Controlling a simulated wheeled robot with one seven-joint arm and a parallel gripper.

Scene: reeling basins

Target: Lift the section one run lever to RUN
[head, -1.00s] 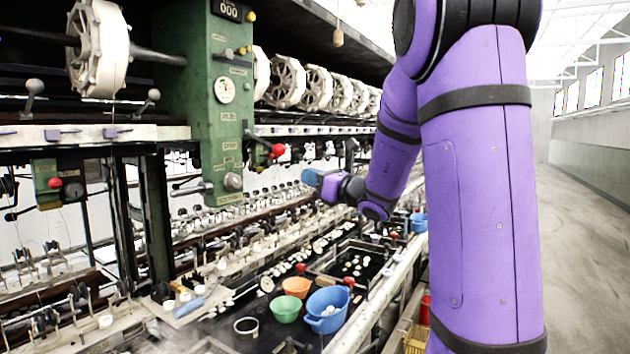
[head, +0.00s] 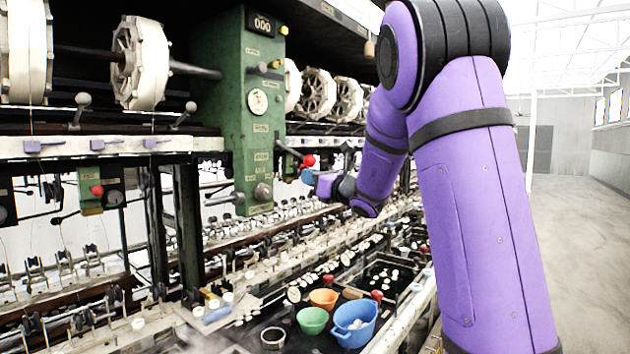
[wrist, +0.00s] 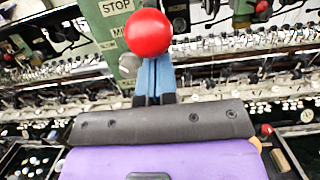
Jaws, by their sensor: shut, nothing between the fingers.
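The run lever is a dark arm with a red ball knob (head: 309,160) on the green column (head: 238,110). The arm slopes down to the right from the column. My gripper (head: 307,176), with blue fingers, is just below the knob, shut and empty. In the wrist view the red knob (wrist: 148,33) covers the fingertips, and the shut blue fingers (wrist: 154,80) show below it. Whether they touch the knob I cannot tell. A STOP plate (wrist: 116,6) shows on the column behind the knob.
White reels (head: 140,62) line the machine on both sides of the column. Below are basins with a blue tub (head: 354,322), a green bowl (head: 312,321) and an orange bowl (head: 323,298). The aisle floor (head: 575,240) at right is clear.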

